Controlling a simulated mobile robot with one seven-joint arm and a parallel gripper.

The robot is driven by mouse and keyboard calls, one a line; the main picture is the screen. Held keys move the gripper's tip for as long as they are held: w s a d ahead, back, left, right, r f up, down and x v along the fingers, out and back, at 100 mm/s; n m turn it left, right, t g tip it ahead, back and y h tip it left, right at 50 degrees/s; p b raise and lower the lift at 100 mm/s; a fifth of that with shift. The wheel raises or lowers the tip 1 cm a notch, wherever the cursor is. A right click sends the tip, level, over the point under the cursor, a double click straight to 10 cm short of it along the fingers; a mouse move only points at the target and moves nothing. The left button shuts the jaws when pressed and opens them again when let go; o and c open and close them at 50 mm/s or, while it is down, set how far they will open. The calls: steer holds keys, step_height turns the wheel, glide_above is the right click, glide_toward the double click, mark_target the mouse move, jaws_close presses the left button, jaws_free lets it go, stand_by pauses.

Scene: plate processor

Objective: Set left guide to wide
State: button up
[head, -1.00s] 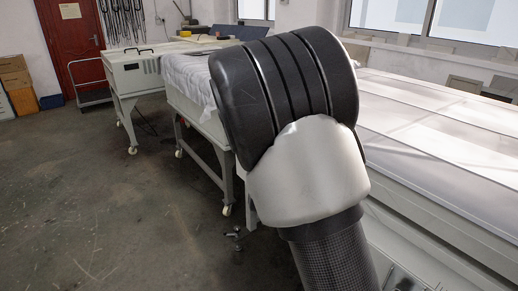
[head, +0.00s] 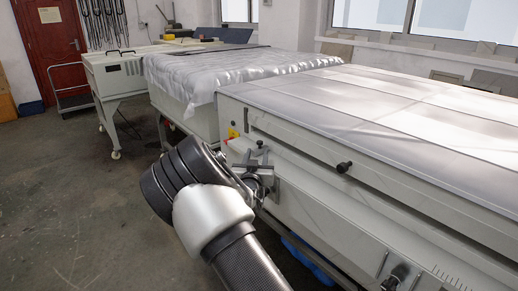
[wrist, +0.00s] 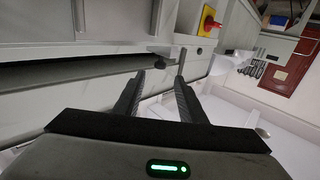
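The pale plate processor (head: 330,150) fills the right side of the head view. I cannot tell for certain which part is the left guide. A black knob (head: 344,167) sits on the front edge below the lid. Another dark knob (head: 393,278) is lower on the front, beside a graduated scale (head: 452,281). My gripper (head: 262,160) is near the processor's far left front end, partly hidden by my arm. In the wrist view my gripper (wrist: 160,63) has its two fingers apart, with nothing between them. The pale front panel and a long dark slot (wrist: 70,74) lie beyond the fingers.
A red switch on a yellow plate (wrist: 208,22) is close beyond the fingers; its yellow plate (head: 232,132) also shows in the head view. A covered table (head: 215,75) adjoins the processor's far end. The floor (head: 70,190) at left is clear.

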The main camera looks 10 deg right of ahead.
mark_target(259, 144)
steer(key=b+x, duration=0.1)
steer(key=x, duration=0.6)
steer(key=shift+w, duration=0.1)
jaws_close()
